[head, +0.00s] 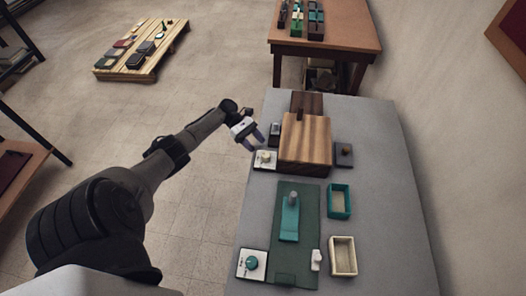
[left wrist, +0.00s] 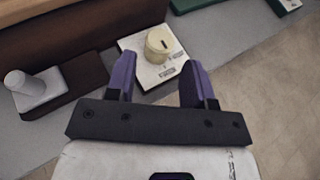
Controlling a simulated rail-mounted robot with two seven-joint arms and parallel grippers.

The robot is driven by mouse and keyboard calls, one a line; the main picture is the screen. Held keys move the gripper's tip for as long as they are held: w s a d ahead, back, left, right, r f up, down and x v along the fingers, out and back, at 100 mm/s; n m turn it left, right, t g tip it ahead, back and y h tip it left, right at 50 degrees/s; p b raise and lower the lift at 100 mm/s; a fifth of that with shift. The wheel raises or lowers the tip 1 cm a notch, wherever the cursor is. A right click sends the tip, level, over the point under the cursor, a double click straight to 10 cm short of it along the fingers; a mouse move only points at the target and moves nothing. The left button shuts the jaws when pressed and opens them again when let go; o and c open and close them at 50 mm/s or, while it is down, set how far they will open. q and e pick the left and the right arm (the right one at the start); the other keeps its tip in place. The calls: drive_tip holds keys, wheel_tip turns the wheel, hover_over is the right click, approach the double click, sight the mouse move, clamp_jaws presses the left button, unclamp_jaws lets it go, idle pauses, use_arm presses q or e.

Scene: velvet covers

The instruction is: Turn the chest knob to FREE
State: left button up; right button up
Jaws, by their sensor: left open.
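A cream knob (head: 265,155) on a white plate sits at the left edge of the grey table, beside the wooden chest (head: 306,140). In the left wrist view the knob (left wrist: 157,45) has a short dark mark on its top. The white plate (left wrist: 136,45) carries small labels at the knob's lower right, too small to read. My left gripper (head: 254,141) is open and empty, just above the knob at the table's left edge. Its purple fingers (left wrist: 158,78) are apart, with the knob seen beyond the gap between them. My right gripper is not in view.
A green board (head: 308,226) with a teal piece, a second plate with a teal knob (head: 252,262), a teal tray (head: 330,201) and a cream tray (head: 333,258) lie nearer.

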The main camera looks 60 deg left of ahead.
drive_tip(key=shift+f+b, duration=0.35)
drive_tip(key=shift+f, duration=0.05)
use_arm(q)
drive_tip(key=v, duration=0.7)
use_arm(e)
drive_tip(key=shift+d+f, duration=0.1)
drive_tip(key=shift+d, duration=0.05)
use_arm(q)
drive_tip(key=shift+r, duration=0.15)
